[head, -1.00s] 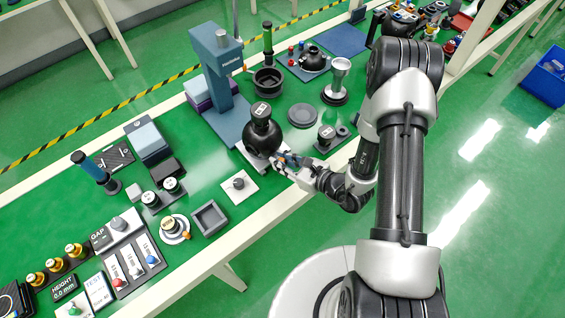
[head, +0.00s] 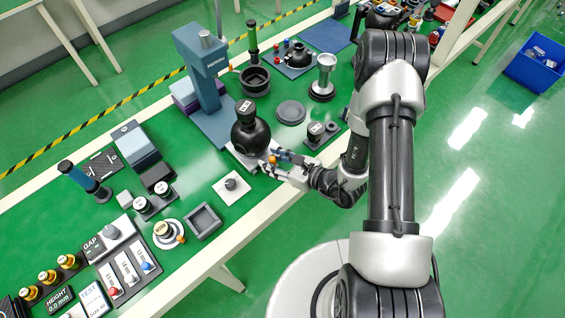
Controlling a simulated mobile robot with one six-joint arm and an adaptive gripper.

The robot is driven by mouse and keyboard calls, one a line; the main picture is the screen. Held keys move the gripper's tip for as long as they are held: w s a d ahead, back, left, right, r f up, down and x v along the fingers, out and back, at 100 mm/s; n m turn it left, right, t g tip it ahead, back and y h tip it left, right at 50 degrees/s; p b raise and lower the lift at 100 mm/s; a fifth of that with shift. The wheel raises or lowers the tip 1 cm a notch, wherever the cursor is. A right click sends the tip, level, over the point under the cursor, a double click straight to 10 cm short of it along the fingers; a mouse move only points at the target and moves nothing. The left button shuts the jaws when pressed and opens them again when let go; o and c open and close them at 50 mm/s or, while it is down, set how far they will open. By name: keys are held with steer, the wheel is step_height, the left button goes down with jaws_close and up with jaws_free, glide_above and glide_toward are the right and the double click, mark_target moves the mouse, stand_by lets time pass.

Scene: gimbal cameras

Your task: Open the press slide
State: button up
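The blue press (head: 203,68) stands on a blue base plate on the green table. At the front of its base is a pale slide plate (head: 236,157) bearing a round black vessel (head: 249,134) with a labelled black cap. An orange knob (head: 273,160) shows at the right side of this plate. My gripper (head: 272,161) reaches in from the right at the table edge. Its fingers look apart, one on each side of the knob. Whether they touch the knob is too small to tell.
A dark round disc (head: 291,112) and a small black block with a labelled cap (head: 318,131) lie right of the vessel. A white square with a knob (head: 231,186) and a grey square tray (head: 203,221) lie to the left. Free floor is at the right.

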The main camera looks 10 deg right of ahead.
steer(key=v, duration=1.1)
steer(key=shift+s+d, duration=0.25)
steer(key=shift+s, duration=0.05)
steer(key=s+a+r+n+g+y, duration=0.1)
steer(key=s+a+r+n+g, duration=0.3)
steer(key=r+n, duration=0.4)
steer(key=s+a+r+n+g+y, duration=0.1)
steer(key=s+a+r+n+g, duration=0.35)
steer(key=r+n, duration=0.35)
steer(key=s+d+r+n+t+h, duration=0.4)
steer(key=s+d+r+n+h, duration=0.1)
steer(key=d+r+n+h, duration=0.5)
steer(key=shift+d+r+n+h, duration=0.3)
steer(key=shift+r+n+h, duration=0.2)
steer(key=shift+r+h, duration=0.35)
steer(key=shift+s+r, duration=0.1)
